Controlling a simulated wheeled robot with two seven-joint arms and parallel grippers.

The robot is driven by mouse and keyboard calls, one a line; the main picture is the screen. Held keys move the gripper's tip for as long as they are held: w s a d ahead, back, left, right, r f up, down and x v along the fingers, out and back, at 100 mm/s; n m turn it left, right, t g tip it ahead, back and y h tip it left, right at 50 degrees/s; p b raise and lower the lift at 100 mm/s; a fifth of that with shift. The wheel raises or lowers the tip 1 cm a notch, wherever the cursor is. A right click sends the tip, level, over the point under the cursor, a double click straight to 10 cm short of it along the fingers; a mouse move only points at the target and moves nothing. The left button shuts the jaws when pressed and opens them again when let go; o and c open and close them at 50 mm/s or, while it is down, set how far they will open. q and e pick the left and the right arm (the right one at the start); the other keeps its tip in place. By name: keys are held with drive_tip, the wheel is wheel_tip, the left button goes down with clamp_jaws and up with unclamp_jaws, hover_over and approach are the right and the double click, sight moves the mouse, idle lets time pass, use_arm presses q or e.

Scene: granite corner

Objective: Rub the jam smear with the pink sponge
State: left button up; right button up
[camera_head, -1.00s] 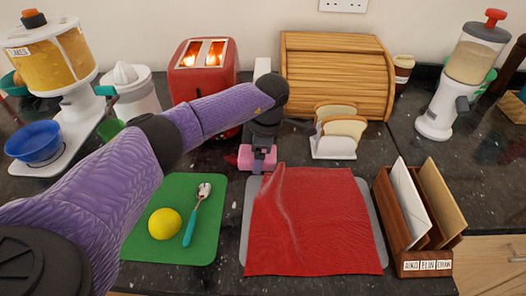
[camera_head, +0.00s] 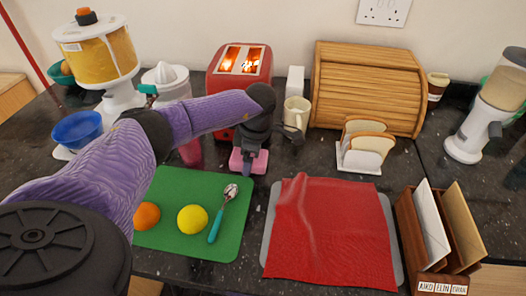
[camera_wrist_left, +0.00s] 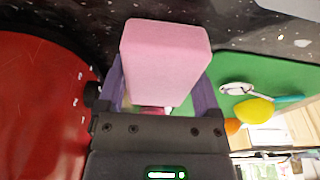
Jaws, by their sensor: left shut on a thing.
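My left gripper (camera_head: 250,154) is shut on the pink sponge (camera_head: 249,163). It is in front of the red toaster, near the back right corner of the green mat. The sponge fills the middle of the left wrist view (camera_wrist_left: 166,62), between the purple fingers. I cannot tell whether the sponge touches the counter. I cannot make out the jam smear in either view. My right gripper is not in view.
The toaster (camera_head: 238,92) and a cream mug (camera_head: 297,112) stand behind the sponge. The green mat (camera_head: 165,180) holds an orange (camera_head: 147,215), a lemon (camera_head: 192,219) and a spoon (camera_head: 222,215). A red cloth (camera_head: 335,235) lies right. A toast rack (camera_head: 362,158) stands behind it.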

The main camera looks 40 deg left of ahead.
use_arm(q)
drive_tip(key=shift+s+a, duration=0.2)
drive_tip(key=shift+a, duration=0.1)
wheel_tip(320, 180, up, 6)
drive_tip(key=p, duration=0.4)
drive_tip(key=shift+w+d+p, duration=0.1)
drive_tip(key=shift+w+p, duration=0.05)
drive_tip(key=shift+p, duration=0.25)
drive_tip(key=shift+r, duration=0.1)
wheel_tip(320, 180, up, 3)
drive_tip(key=p, duration=0.2)
drive_tip(key=shift+p, duration=0.35)
